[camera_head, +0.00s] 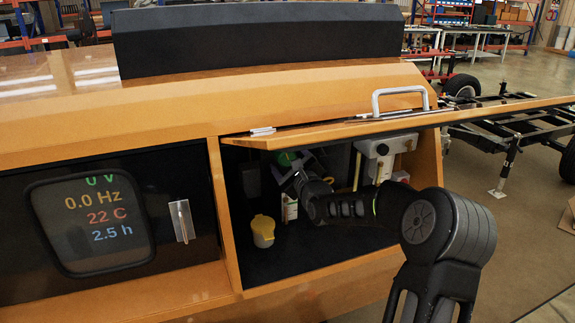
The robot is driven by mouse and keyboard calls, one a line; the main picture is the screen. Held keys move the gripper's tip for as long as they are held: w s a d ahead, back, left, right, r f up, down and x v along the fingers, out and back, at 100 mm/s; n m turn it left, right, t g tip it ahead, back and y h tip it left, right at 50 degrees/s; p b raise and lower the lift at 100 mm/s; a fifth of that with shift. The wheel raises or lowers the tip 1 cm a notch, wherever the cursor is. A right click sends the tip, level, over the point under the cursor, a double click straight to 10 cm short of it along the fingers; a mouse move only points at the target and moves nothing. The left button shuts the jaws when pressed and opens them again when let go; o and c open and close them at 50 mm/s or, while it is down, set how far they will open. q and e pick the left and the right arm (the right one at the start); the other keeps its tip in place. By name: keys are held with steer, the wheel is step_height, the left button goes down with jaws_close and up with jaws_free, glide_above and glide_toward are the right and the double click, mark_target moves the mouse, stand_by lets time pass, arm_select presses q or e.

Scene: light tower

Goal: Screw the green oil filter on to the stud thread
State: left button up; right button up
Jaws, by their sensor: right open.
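A green part, which looks like the oil filter (287,158), shows at the upper back of the open compartment, mostly hidden by my right gripper. My right gripper (292,168) reaches into the compartment from the right. Its fingers are open and lie right at the green part. I cannot tell whether they touch it. I cannot make out the stud thread; the gripper and the compartment's shadow cover that area. My left gripper is not in view.
The raised orange door (400,120) with a metal handle (400,92) overhangs my right arm. A yellow-lidded container (262,231) stands on the dark compartment floor. A grey-white unit (385,150) hangs on the right. A display panel (95,222) is at left.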

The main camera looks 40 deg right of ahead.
steer(key=n+b, duration=0.2)
steer(key=shift+f+n+b, duration=0.15)
steer(key=shift+n+b, duration=0.85)
steer(key=shift+n, duration=0.4)
steer(key=shift+r, duration=0.2)
steer(key=n+b, duration=0.1)
steer(key=n, duration=0.1)
steer(key=n+b, duration=0.1)
steer(key=b, duration=0.1)
steer(key=shift+a+f+n, duration=0.1)
steer(key=shift+f+n, duration=0.2)
steer(key=shift+n, duration=0.1)
steer(key=shift+r+n+b, duration=0.15)
steer(key=shift+n+b, duration=0.35)
steer(key=shift+n, duration=0.2)
steer(key=shift+r, duration=0.1)
